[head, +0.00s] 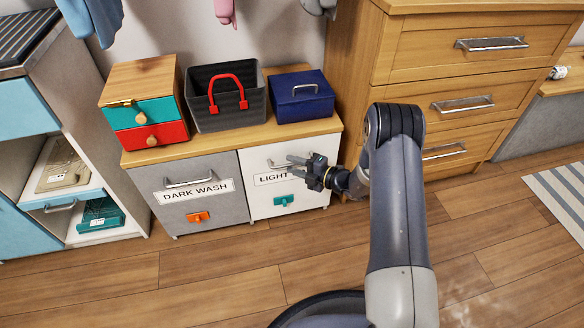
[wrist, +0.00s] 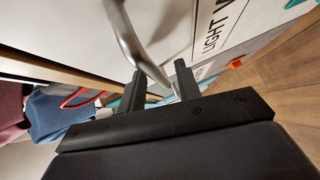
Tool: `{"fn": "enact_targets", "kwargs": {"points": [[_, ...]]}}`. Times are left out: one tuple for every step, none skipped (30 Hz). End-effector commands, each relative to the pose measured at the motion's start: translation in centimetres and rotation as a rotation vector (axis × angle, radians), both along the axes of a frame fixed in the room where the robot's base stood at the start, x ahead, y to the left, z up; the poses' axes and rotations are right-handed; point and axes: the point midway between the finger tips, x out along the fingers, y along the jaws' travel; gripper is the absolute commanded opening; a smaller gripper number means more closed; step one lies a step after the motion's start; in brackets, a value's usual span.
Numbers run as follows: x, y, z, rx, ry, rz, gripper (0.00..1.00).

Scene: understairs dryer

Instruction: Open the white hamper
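The white hamper (head: 258,206) is the right front of the low cabinet, with a label starting "LIGHT" and a teal tag; its front looks closed. My gripper (head: 297,167) is at the upper part of this front and hides part of the label and handle. In the wrist view, the hamper's curved metal handle (wrist: 128,42) reaches down between the two black fingers of my gripper (wrist: 161,82). The fingers are apart, with gaps beside the bar. I cannot tell whether either finger touches it.
The grey "DARK WASH" hamper (head: 195,208) is beside it on the left. A small drawer box (head: 145,108), dark basket (head: 222,105) and blue box (head: 303,98) stand on top. A wooden dresser (head: 440,75) is close on the right. The floor in front is clear.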

Motion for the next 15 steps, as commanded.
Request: {"fn": "enact_targets", "kwargs": {"points": [[0.21, 0.46, -0.17, 0.001, -0.001, 0.001, 0.32], [0.31, 0.62, -0.18, 0.001, 0.0, 0.001, 0.32], [0.41, 0.79, -0.16, 0.001, 0.0, 0.0, 0.32], [0.46, 0.88, -0.16, 0.001, 0.0, 0.0, 0.32], [0.5, 0.95, -0.15, 0.001, 0.0, 0.0, 0.32], [0.53, 1.02, -0.14, 0.001, 0.0, -0.001, 0.32], [0.54, 1.04, -0.13, 0.0, 0.001, -0.001, 0.32], [0.55, 1.05, -0.11, 0.0, 0.001, -0.001, 0.32], [0.55, 1.04, -0.11, 0.0, 0.001, -0.001, 0.32], [0.54, 1.03, -0.1, 0.0, 0.001, -0.001, 0.32], [0.54, 1.02, -0.1, 0.0, 0.001, -0.001, 0.32], [0.54, 1.02, -0.11, 0.0, 0.001, -0.001, 0.32], [0.53, 1.01, -0.11, 0.0, 0.001, -0.001, 0.32], [0.53, 1.01, -0.11, 0.0, 0.001, -0.001, 0.29], [0.53, 1.01, -0.11, 0.0, 0.001, -0.001, 0.26]]}}
